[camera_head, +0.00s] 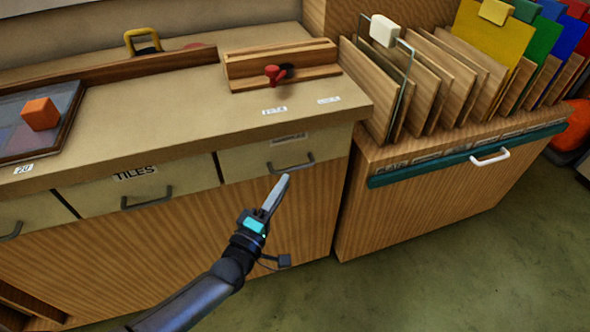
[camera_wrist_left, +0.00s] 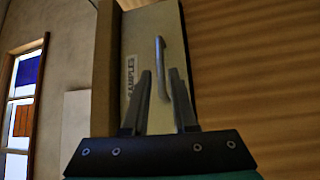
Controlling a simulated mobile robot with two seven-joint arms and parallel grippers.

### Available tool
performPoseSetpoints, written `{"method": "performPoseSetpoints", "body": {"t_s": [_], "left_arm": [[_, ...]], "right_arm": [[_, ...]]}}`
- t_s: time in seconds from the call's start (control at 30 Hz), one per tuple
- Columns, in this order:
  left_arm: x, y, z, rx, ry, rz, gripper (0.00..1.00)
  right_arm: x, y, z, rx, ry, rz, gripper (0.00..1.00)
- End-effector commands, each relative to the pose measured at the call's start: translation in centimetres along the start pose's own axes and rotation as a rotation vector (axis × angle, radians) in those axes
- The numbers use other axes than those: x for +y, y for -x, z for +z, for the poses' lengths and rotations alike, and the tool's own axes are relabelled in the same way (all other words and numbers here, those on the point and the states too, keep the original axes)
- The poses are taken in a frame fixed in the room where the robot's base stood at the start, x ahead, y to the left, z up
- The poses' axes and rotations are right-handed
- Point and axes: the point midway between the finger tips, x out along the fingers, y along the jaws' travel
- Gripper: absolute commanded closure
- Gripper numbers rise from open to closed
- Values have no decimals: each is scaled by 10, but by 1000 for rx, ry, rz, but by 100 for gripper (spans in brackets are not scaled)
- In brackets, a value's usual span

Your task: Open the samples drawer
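The samples drawer (camera_head: 250,158) is the right-hand drawer under the worktop, and it looks closed. Its grey bar handle (camera_head: 291,167) is on the front. In the left wrist view the drawer front (camera_wrist_left: 150,25) appears turned on its side, with a label reading "SAMPLES" and the handle (camera_wrist_left: 161,65). My left gripper (camera_head: 284,180) is just in front of and below the handle in the head view. In the left wrist view its two fingers (camera_wrist_left: 161,88) are apart with the handle beyond the gap. Nothing is between the fingertips. My right gripper is out of view.
The tiles drawer (camera_head: 135,190) is to the left, closed. A wooden block fixture with a red knob (camera_head: 273,74) and an orange cube (camera_head: 40,114) are on the worktop. A rack of wooden panels (camera_head: 440,85) stands at the right. The green floor (camera_head: 400,285) in front is clear.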

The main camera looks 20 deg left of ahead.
Motion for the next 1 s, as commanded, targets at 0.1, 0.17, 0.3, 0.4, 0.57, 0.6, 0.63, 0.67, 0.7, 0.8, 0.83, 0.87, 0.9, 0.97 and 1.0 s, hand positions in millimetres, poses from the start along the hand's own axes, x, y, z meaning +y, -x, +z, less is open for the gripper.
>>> {"method": "performPoseSetpoints", "body": {"t_s": [0.1, 0.17, 0.3, 0.4, 0.57, 0.6, 0.63, 0.67, 0.7, 0.8, 0.83, 0.87, 0.9, 0.97, 1.0], "left_arm": [[-1, -24, 0, 1, 0, 2, 73], [-2, -33, 0, 1, -1, 1, 73], [-2, -50, 0, 1, -1, 0, 73], [-1, -58, 0, 1, -1, -1, 73], [-1, -64, 0, 0, -1, -2, 73], [-1, -64, 0, 0, -1, -2, 73], [-1, -64, 0, 0, -1, -2, 73], [-1, -64, 0, 0, -1, -2, 73], [-1, -64, 0, 0, -1, -2, 73], [-1, -64, 0, 0, -1, -2, 73], [-1, -64, 0, 0, -1, -2, 73], [-1, -64, 0, 0, -1, -2, 77], [-1, -64, 0, 0, -1, -2, 81], [-1, -64, 0, 0, -1, -2, 88], [-1, -64, 0, 0, -1, -2, 93]], "right_arm": [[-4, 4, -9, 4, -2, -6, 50], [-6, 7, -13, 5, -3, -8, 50], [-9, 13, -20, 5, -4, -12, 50], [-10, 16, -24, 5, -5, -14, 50], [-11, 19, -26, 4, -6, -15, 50], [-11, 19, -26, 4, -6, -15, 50], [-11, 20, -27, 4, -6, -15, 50], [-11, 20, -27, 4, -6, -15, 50], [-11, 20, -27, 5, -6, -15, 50], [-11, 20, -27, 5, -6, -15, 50], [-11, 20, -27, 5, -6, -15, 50], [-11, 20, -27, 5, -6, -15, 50], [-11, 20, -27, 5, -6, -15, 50], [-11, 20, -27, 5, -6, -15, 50], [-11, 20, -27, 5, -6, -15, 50]]}}
